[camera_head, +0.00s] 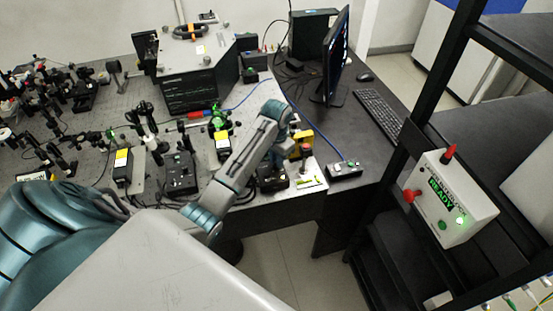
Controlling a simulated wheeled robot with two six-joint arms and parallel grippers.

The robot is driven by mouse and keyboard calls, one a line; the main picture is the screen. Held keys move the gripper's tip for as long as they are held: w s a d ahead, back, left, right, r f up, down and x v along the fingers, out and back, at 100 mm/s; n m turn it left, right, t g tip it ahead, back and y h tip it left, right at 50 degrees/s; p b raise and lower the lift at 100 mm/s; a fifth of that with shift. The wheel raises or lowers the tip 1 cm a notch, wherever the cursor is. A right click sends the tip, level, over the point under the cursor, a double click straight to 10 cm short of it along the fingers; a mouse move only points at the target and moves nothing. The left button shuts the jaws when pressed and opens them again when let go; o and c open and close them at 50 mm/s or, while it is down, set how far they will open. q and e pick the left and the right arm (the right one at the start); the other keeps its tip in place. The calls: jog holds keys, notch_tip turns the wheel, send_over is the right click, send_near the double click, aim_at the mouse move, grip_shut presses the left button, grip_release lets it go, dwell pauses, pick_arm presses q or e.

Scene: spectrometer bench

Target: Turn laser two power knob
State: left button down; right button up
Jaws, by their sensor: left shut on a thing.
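A black control box (271,184) sits near the front edge of the optical table, below my left gripper. My left gripper (274,168) points down onto the top of this box and is shut on a small knob there. The knob itself is hidden by the fingers and wrist. Another black control box (180,174) of similar look stands further left on the table. I cannot read a label that tells which box is laser two. My right gripper is not in view.
A yellow device (301,143) and a small red-topped part (306,152) stand close right of the gripper. A black box with buttons (344,170) lies further right. A monitor (336,55), keyboard (378,114) and a white READY box (450,200) are to the right. Optics crowd the left.

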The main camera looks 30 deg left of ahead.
pick_arm(q)
jog(key=shift+r+m, duration=0.1)
jog(key=shift+m, duration=0.2)
jog(key=c, duration=1.3)
grip_release()
jog(key=shift+w, duration=0.1)
jog(key=shift+c, duration=0.2)
